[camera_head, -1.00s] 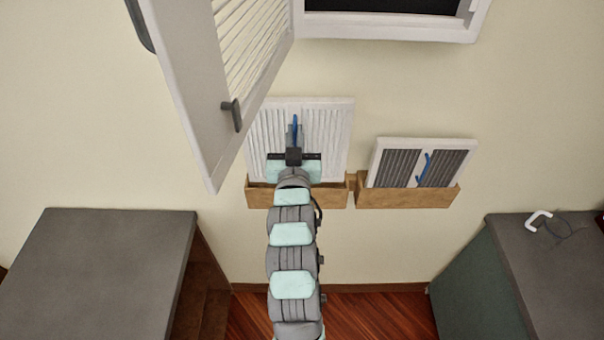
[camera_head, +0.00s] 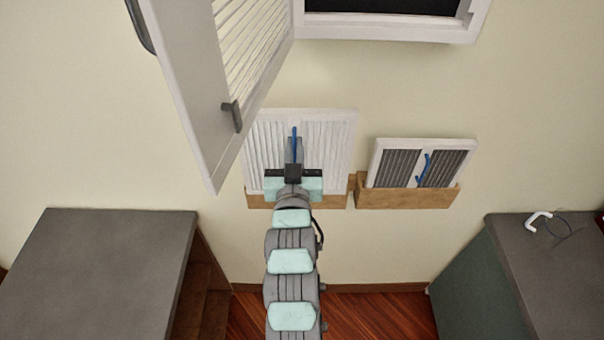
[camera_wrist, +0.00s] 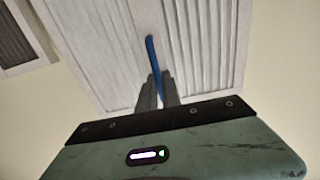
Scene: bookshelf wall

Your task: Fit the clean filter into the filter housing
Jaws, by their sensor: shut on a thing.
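The clean filter (camera_head: 335,145), white and pleated with a blue handle (camera_head: 295,140), is at the left wooden holder on the wall. My gripper (camera_head: 294,155) is shut on the blue handle; the wrist view shows the fingers (camera_wrist: 158,82) around the handle (camera_wrist: 156,60) in front of the white pleats (camera_wrist: 205,40). The filter's lower edge is hidden by my gripper and the holder front, so I cannot tell whether it is still inside. The filter housing (camera_head: 400,30) is a white frame with a dark opening at the top, only partly in view. Its louvred door (camera_head: 185,80) hangs open at left.
A grey-pleated filter (camera_head: 400,165) with a blue handle sits in the right wooden holder (camera_head: 410,199). The left holder (camera_head: 335,199) is beside it. The open door's handle (camera_head: 232,117) juts close to the clean filter. Grey-topped counters stand left (camera_head: 110,265) and right (camera_head: 550,270).

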